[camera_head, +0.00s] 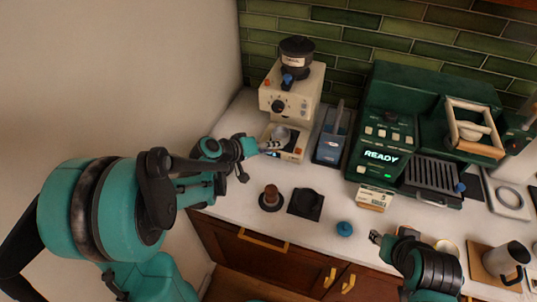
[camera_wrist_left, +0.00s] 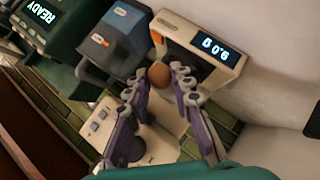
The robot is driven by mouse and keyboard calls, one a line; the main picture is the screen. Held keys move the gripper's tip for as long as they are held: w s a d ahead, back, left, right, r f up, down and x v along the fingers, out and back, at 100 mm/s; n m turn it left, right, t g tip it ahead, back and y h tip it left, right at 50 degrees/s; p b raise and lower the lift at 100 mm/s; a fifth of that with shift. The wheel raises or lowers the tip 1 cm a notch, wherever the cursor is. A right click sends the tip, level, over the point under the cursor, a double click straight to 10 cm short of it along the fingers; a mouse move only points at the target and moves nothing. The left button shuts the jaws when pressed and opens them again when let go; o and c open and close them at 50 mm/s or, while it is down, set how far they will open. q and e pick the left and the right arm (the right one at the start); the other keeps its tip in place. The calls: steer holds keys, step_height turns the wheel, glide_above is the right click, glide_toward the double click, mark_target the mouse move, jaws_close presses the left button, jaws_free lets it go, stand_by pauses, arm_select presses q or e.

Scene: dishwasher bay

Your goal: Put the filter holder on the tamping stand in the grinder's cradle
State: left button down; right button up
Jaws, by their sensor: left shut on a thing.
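My left gripper (camera_head: 268,146) is in front of the cream grinder (camera_head: 291,98), low by its base. It is shut on the filter holder, whose rounded brown handle end (camera_wrist_left: 160,75) shows between the fingertips in the left wrist view. The filter holder's grey metal head (camera_head: 281,134) shows below the grinder's body, around the cradle. Whether it rests in the cradle or hangs just apart from it, I cannot tell. The black tamping stand (camera_head: 305,204) on the counter has no filter holder on it. My right gripper (camera_head: 376,238) is near the counter's front edge; its jaws are too small to read.
A tamper with a brown handle (camera_head: 271,196) stands left of the tamping stand. A blue round item (camera_head: 344,228) lies near the front edge. A blue-grey box (camera_head: 330,146) and the green coffee machine (camera_head: 378,135) stand right of the grinder. A wall closes the left side.

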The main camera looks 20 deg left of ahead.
mark_target(277, 138)
arm_select(q)
steer(key=w, duration=0.4)
steer(key=shift+d, duration=0.1)
steer(key=shift+w+f+b, duration=0.2)
steer(key=shift+f+b, duration=0.6)
steer(key=shift+f, duration=0.05)
steer(key=shift+f+b, duration=0.4)
steer(key=shift+f, duration=0.05)
steer(key=shift+f+b, duration=0.3)
stand_by(0.3)
steer(key=c, duration=1.2)
jaws_free()
steer(key=shift+s, duration=0.1)
